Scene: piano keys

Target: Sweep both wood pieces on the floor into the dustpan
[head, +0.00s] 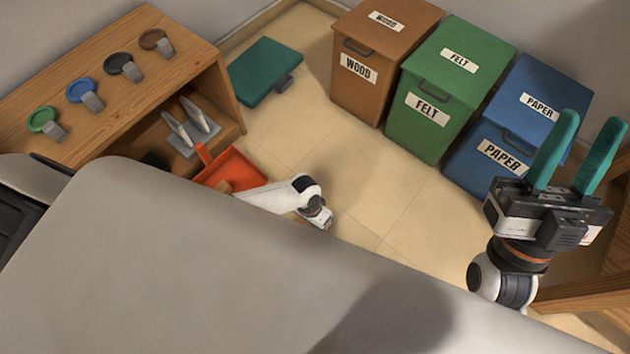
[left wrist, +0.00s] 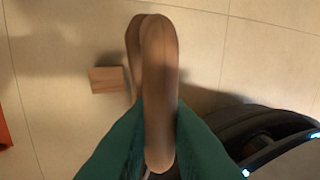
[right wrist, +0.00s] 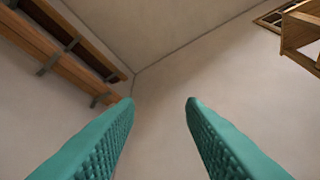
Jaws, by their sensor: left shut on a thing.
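The orange dustpan (head: 235,168) lies on the floor beside the wooden shelf in the head view. A brown wood-coloured patch (head: 221,186) shows at its near edge; I cannot tell whether it lies inside. In the left wrist view, a small wood piece (left wrist: 106,79) lies on the tiles left of my left gripper (left wrist: 158,118). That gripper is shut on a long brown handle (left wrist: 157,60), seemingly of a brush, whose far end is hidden. A red edge (left wrist: 3,130), likely the dustpan, shows at the left. My right gripper (head: 588,124) is open and empty, raised at the right.
Brown (head: 375,95), green (head: 430,125) and blue (head: 515,140) bins stand along the back. A teal panel (head: 265,72) lies on the floor near the wooden shelf (head: 205,60). A grey surface blocks the lower head view. Floor between the bins and my left arm is clear.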

